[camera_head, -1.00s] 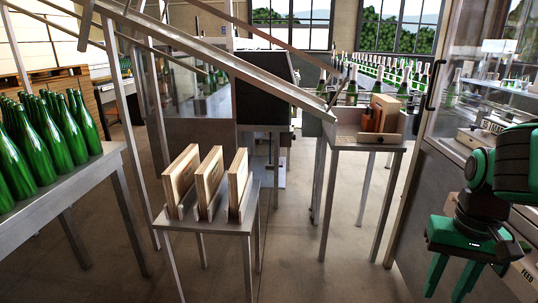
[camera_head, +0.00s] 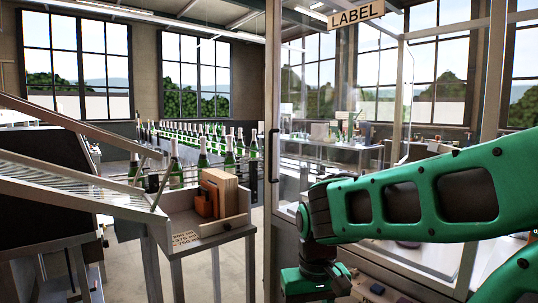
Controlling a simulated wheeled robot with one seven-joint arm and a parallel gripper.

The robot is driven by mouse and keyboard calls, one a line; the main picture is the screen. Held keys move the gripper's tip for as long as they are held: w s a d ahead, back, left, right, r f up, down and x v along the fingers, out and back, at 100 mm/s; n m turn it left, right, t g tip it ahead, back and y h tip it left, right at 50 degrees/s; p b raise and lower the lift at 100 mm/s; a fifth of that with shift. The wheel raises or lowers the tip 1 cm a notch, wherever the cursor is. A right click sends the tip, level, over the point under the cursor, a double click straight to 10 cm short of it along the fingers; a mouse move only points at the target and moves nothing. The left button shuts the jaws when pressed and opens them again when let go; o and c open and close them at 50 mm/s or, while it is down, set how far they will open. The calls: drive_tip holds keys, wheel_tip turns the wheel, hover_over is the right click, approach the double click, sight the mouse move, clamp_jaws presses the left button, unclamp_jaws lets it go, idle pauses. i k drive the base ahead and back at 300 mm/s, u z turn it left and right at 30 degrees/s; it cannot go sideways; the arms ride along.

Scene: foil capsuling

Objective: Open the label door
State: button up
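The label door (camera_head: 310,120) is a tall clear panel in a metal frame, under a LABEL sign (camera_head: 356,15). A dark upright handle (camera_head: 272,155) sits on the frame post at its left edge. The door looks closed, though my arm covers its lower right part. My green gripper (camera_head: 310,284) is at the bottom of the view, below and right of the handle and apart from it. Its fingers are cut off by the picture's lower edge, so I cannot see whether they are open or hold anything.
A small stand (camera_head: 205,235) with wooden blocks (camera_head: 221,192) is left of the door. A sloping metal chute (camera_head: 60,180) comes in from the left. Rows of bottles (camera_head: 190,135) stand behind. A strip of floor shows between stand and door post.

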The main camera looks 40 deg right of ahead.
sight(372, 10)
drive_tip(key=z, duration=0.15)
drive_tip(key=i, duration=0.95)
drive_tip(key=z, duration=0.2)
